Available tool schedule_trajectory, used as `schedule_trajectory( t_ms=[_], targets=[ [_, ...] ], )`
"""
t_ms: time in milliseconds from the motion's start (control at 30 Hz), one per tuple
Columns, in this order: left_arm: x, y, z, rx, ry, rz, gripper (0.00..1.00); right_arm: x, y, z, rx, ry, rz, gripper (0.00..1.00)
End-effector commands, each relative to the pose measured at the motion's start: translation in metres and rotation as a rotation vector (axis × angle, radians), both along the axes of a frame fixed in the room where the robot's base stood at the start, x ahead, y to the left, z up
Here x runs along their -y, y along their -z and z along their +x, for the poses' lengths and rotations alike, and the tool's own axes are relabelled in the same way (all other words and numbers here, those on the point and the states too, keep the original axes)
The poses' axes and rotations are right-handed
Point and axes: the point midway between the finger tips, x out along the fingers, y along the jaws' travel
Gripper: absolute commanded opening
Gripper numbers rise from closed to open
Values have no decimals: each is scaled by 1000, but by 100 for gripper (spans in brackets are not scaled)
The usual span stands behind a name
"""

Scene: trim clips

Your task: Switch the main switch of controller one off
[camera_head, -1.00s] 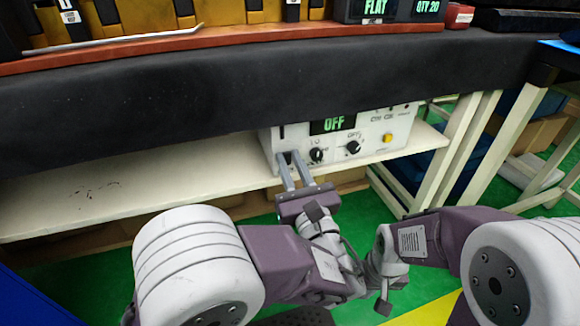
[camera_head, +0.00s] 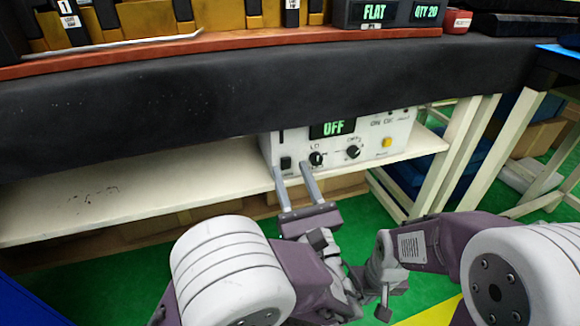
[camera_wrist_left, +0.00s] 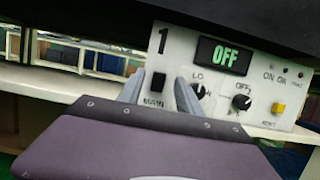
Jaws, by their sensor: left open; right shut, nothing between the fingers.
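Controller one (camera_head: 372,160) is a white box on the shelf under the bench. Its display reads OFF in green, and a "1" stands beside it in the left wrist view. The main switch (camera_wrist_left: 156,83), a black rocker labelled MAIN, is at the panel's lower left; it also shows in the head view (camera_head: 286,163). Which way the rocker is tipped is too small to tell. My left gripper (camera_head: 292,170) is open and empty, its fingers pointing at the panel around the switch's lower part. Contact cannot be told. My right wrist (camera_head: 385,265) shows; its fingers are hidden.
Black knobs (camera_head: 316,159) and a yellow button (camera_head: 387,142) are right of the switch. The dark bench edge (camera_head: 200,90) overhangs the box from above. The white shelf (camera_head: 130,196) is clear to the left. White table legs (camera_head: 465,145) stand at the right.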

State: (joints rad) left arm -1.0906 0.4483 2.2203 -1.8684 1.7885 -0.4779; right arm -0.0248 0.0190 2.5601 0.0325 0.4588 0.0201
Motion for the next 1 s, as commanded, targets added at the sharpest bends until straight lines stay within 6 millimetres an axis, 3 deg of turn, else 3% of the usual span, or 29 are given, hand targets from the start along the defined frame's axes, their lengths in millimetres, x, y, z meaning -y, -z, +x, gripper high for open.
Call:
schedule_trajectory(
  t_ms=[33,200,400,867,933,1000],
  targets=[
    [5,-3,-10,-1,6,6,42,0,-12,0,0,0,0,0],
    [16,10,-44,-1,6,7,42,0,-30,0,0,0,0,0],
    [21,21,-65,1,1,3,42,0,-36,0,0,0,0,0],
    [21,23,-66,1,0,0,42,0,-35,0,0,0,0,0],
    [15,19,-62,1,-21,0,42,0,-39,0,0,0,0,0],
    [-7,4,-48,5,-90,-13,42,0,-50,0,0,0,0,0]
  ],
)
